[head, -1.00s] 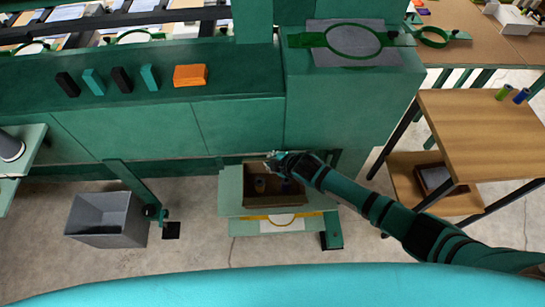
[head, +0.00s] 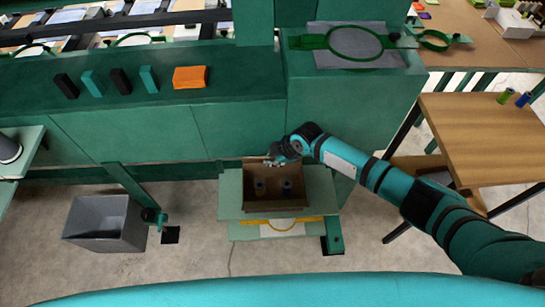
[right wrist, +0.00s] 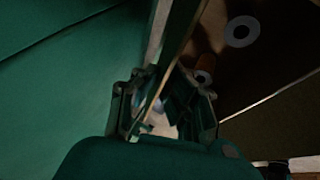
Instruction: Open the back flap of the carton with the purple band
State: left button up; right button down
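The open brown carton (head: 275,203) stands on a pale green stand in the head view, with two spools inside. No purple band can be made out on it. My right gripper (head: 274,161) is at the carton's back edge. In the right wrist view my right gripper (right wrist: 164,112) has its fingers apart, with a thin panel edge running between them. The carton's dark inside (right wrist: 285,60) lies to the right there. Whether the fingers touch the panel, and how far the back flap is folded, I cannot tell. My left gripper is not in view.
The green stand (head: 229,197) is close against the green cabinet wall (head: 240,125). A grey bin (head: 104,222) is on the floor at left. A wooden table (head: 490,135) stands at right.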

jog(key=c, duration=1.5)
grip_release()
jog(key=v, duration=1.2)
